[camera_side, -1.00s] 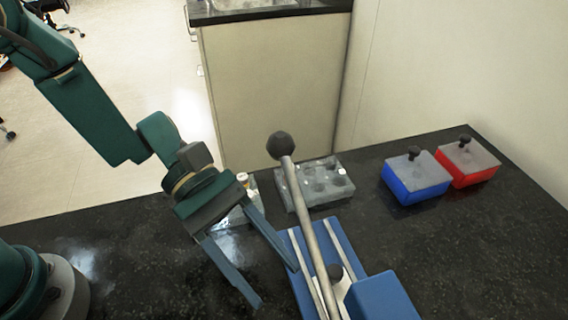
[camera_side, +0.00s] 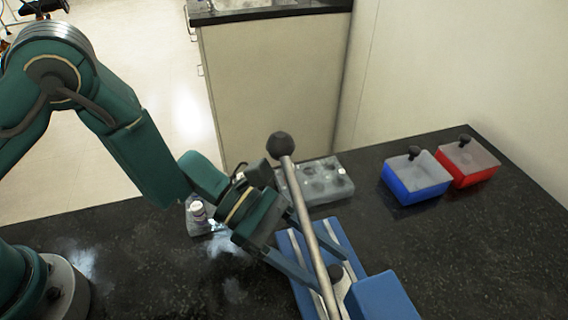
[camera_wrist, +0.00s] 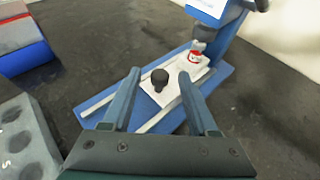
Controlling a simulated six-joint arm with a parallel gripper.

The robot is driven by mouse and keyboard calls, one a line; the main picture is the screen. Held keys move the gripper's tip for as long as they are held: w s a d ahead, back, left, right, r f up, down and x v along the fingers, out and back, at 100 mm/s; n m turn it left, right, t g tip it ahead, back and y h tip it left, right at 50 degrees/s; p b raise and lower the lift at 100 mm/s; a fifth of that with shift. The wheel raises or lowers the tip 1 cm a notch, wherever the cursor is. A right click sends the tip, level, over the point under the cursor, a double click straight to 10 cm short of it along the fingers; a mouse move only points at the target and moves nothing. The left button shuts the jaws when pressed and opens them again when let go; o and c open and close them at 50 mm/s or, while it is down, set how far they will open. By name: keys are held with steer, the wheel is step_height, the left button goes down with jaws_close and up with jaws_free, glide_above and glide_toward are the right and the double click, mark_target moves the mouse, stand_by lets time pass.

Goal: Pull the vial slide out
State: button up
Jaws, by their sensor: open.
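The vial slide (camera_wrist: 178,69) is a white plate between two pale rails on a blue base (camera_wrist: 222,70). It carries a black knob (camera_wrist: 160,78) and a small vial with a red and white label (camera_wrist: 194,54). The vial stands beside the blue press body (camera_wrist: 228,32). My gripper (camera_wrist: 157,78) is open, with one finger to each side of the knob in the wrist view. I cannot tell whether a finger touches it. In the side view my gripper (camera_side: 332,272) is low over the rails, and the lever partly hides it and the knob (camera_side: 335,272).
A long metal lever (camera_side: 308,222) with a dark ball rises in front of the base. A grey rack with holes (camera_side: 325,180) stands behind. A small block with a white-capped vial (camera_side: 198,212) is left. Blue (camera_side: 415,180) and red (camera_side: 468,162) boxes stand at the back right.

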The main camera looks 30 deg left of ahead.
jaws_close()
stand_by(1.4)
